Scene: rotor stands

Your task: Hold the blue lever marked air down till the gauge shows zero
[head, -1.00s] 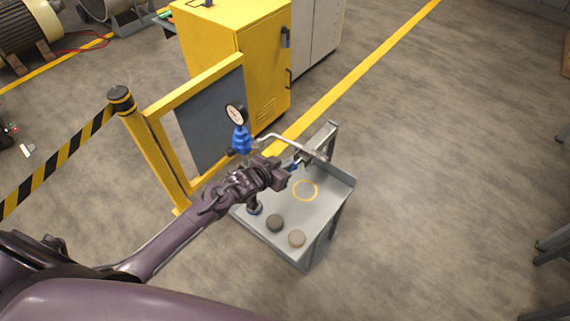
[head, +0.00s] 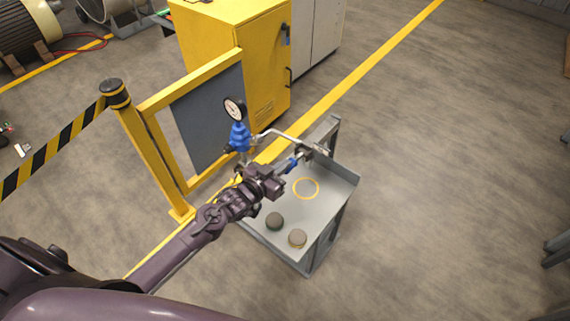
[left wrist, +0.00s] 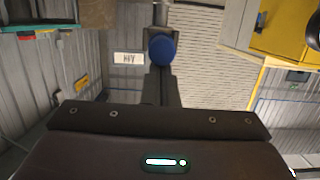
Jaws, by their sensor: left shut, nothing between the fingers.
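The gauge (head: 235,108), white-faced with a dark rim, stands on a blue regulator (head: 240,137); its needle is too small to read. A blue lever (head: 291,162) sits on a metal fitting at the stand's back edge. My left gripper (head: 282,172) is shut and empty, its tips close to the lever's near end. In the left wrist view, the lever's round blue end (left wrist: 162,50) shows just beyond the shut fingers (left wrist: 164,86); I cannot tell whether they touch. A small white label (left wrist: 128,58) reading AIR, turned over, is beside it. My right gripper is not in view.
A yellow rail frame (head: 160,160) and yellow cabinet (head: 265,75) stand behind.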

